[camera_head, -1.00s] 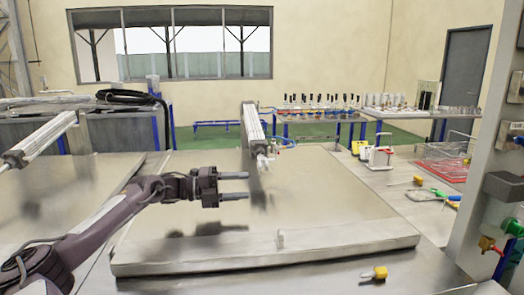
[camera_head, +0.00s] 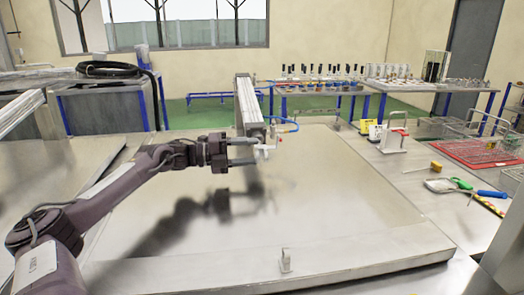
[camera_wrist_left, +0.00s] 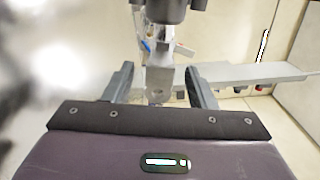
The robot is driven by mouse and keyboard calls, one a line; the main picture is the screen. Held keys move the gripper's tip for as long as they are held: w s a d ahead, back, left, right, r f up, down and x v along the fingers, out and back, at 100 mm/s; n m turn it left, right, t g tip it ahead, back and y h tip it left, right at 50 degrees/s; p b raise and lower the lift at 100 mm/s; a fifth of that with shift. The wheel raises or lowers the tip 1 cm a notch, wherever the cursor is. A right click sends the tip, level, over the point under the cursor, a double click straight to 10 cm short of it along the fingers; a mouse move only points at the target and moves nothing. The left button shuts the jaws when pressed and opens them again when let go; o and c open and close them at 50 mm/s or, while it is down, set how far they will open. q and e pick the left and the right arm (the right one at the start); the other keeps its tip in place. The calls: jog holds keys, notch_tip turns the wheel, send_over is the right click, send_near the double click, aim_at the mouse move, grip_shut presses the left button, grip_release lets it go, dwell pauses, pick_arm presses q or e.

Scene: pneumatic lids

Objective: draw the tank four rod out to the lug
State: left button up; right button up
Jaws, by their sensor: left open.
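The pneumatic cylinder (camera_head: 249,108) stands over the far part of a broad flat tank lid (camera_head: 330,200). Its pale rod end (camera_head: 264,151) sits at the cylinder's near, lower end. A small upright lug (camera_head: 286,261) is on the lid's near edge, well apart from the rod end. My left gripper (camera_head: 247,152) is open, with its two fingertips at the rod end. In the left wrist view the rod end (camera_wrist_left: 158,84) shows between the spread fingers, with gaps on both sides. My right gripper is out of view.
A second flat lid (camera_head: 50,190) lies to the left. Blue hoses (camera_head: 285,127) run beside the cylinder. The lid surface between cylinder and lug is clear.

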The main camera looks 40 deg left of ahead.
aim_at(262, 156)
pick_arm(q)
jog(key=shift+x, duration=1.1)
jog(key=shift+p+x, duration=0.45)
jog(key=shift+x, duration=0.45)
grip_shut()
jog(key=shift+f, duration=0.1)
